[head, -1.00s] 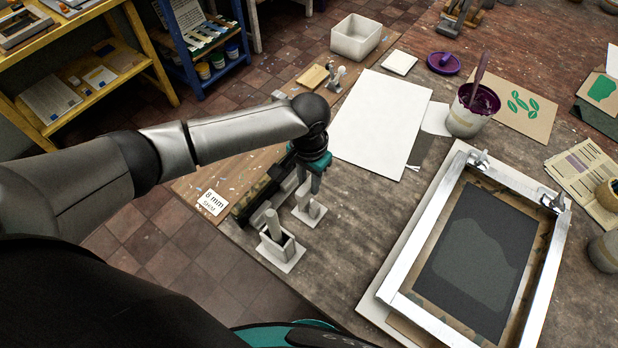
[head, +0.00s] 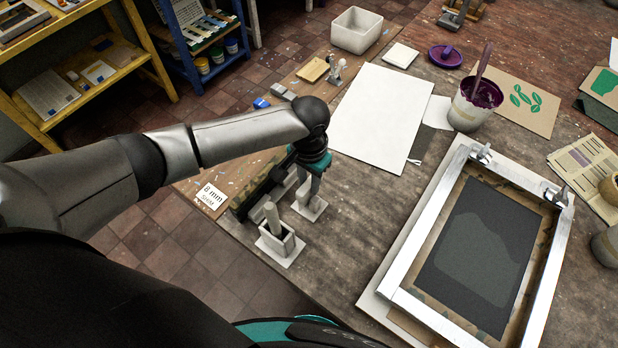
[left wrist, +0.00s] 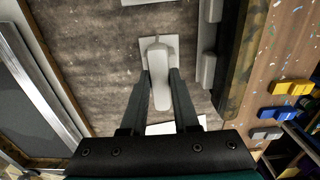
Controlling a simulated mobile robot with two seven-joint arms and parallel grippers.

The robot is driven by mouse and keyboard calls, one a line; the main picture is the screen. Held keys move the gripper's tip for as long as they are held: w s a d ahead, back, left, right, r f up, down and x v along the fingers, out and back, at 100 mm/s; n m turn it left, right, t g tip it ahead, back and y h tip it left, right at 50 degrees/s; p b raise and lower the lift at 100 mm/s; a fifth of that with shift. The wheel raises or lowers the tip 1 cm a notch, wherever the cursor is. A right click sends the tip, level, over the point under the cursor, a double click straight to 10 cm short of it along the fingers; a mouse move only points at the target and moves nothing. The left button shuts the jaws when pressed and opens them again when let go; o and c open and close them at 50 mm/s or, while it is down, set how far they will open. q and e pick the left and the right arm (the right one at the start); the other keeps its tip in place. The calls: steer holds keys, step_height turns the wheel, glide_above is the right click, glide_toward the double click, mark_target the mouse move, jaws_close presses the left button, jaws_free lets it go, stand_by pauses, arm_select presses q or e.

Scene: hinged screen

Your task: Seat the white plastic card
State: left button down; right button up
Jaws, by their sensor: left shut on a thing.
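A white card marked "8 mm SHIM" (head: 211,197) lies on the wooden strip at the table's left edge. A plain white square (head: 400,55) lies at the back; I cannot tell which is the plastic card. My left gripper (head: 312,184) points down over the nearer part of the table. In the left wrist view its fingers (left wrist: 160,92) are shut on a pale grey upright piece (left wrist: 157,62) above a square base plate (left wrist: 147,43). Its lower contact is hard to see. My right gripper is not in view.
A second pale holder with a post (head: 278,243) stands near the table's front edge. A dark bar (head: 250,198) runs beside the holders. The silver screen frame (head: 552,268) is at right. A white sheet (head: 378,118) and an ink pot (head: 470,108) lie beyond.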

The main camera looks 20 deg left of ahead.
arm_select(q)
steer(key=shift+f+b, duration=0.75)
steer(key=shift+f, duration=0.9)
steer(key=c, duration=0.6)
jaws_free()
steer(key=shift+r, duration=0.2)
step_height(320, 180, up, 15)
steer(key=shift+p, duration=0.75)
